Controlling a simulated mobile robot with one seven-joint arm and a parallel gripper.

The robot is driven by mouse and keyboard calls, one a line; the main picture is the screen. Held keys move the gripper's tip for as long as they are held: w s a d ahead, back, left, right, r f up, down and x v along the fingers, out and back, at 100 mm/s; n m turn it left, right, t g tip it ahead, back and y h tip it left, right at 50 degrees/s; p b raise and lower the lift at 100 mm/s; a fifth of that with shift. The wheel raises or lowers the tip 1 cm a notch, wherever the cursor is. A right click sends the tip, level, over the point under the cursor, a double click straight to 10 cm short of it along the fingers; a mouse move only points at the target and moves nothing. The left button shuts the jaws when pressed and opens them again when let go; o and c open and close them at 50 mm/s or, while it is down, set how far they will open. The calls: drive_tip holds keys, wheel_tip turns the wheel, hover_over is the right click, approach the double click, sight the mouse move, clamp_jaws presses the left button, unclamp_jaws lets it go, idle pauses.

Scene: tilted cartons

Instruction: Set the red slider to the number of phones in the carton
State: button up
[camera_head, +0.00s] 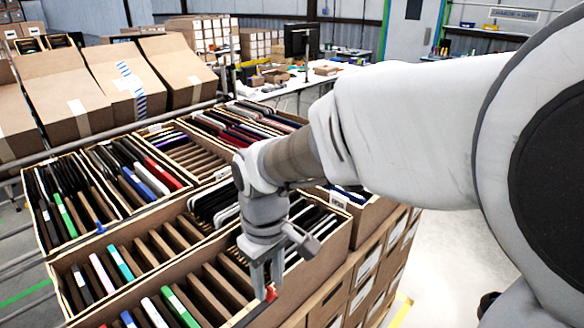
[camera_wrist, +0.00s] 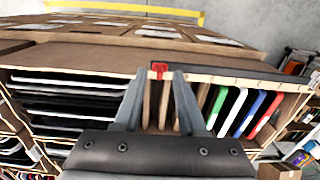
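In the wrist view the red slider (camera_wrist: 159,68) sits on the rim, between and just beyond my fingertips. My gripper (camera_head: 265,283) points down over this rim. In the wrist view my gripper (camera_wrist: 158,76) is open, with a gap on both sides of the slider. Phones of several colours (camera_wrist: 240,110) stand in slots on one side of the carton. Empty slots between brown dividers show between my fingers. My gripper hides part of the carton.
Tilted closed cartons (camera_head: 65,92) stand behind. A work table (camera_head: 310,80) is farther back. Open floor (camera_head: 450,260) lies to the right.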

drive_tip(key=shift+f, duration=0.4)
clamp_jaws()
drive_tip(key=shift+r, duration=0.1)
idle(1.1)
